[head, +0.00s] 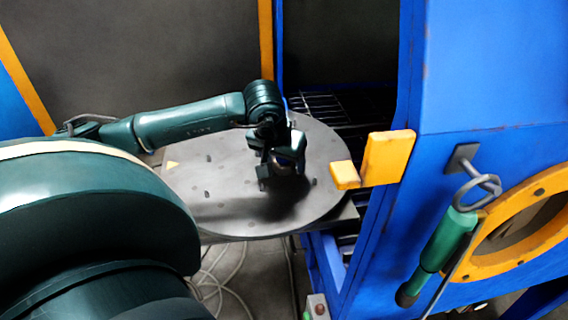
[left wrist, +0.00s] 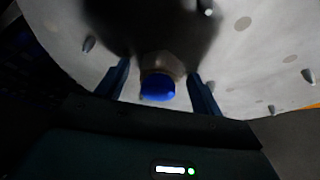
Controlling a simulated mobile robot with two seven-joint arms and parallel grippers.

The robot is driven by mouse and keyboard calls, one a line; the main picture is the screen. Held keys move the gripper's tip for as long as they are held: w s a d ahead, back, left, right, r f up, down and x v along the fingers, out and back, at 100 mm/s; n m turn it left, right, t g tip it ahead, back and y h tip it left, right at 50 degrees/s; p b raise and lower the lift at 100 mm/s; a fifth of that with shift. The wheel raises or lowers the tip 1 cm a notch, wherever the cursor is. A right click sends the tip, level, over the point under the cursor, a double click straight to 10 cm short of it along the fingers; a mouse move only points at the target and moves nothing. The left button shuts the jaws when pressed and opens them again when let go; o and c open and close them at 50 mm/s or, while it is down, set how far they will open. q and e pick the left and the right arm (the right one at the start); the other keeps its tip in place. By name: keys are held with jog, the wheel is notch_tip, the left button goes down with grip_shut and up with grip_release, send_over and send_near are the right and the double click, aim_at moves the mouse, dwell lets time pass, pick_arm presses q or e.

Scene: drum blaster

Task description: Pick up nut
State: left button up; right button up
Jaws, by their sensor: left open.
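The nut (left wrist: 160,66) is a pale brownish piece with a bright blue, rounded face. In the left wrist view it sits between the two dark blue fingers of my left gripper (left wrist: 160,92), with a gap on each side. In the head view my left gripper (head: 281,170) points down over the round grey table (head: 225,215), right of its middle. The gripper is open. It mostly hides the nut in the head view. I cannot tell whether the nut touches the table. My right gripper is not in view.
The table top has several small pegs and dark spots. A blue machine (head: 490,70) stands close on the right, and its yellow bracket (head: 387,158) reaches over the table edge. A green-handled lever (head: 447,238) hangs on the machine. Cables (head: 222,280) lie on the floor below.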

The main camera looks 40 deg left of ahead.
pick_arm(q)
jog(key=shift+c, duration=0.5)
jog(key=c, duration=1.1)
jog(key=shift+r, duration=0.1)
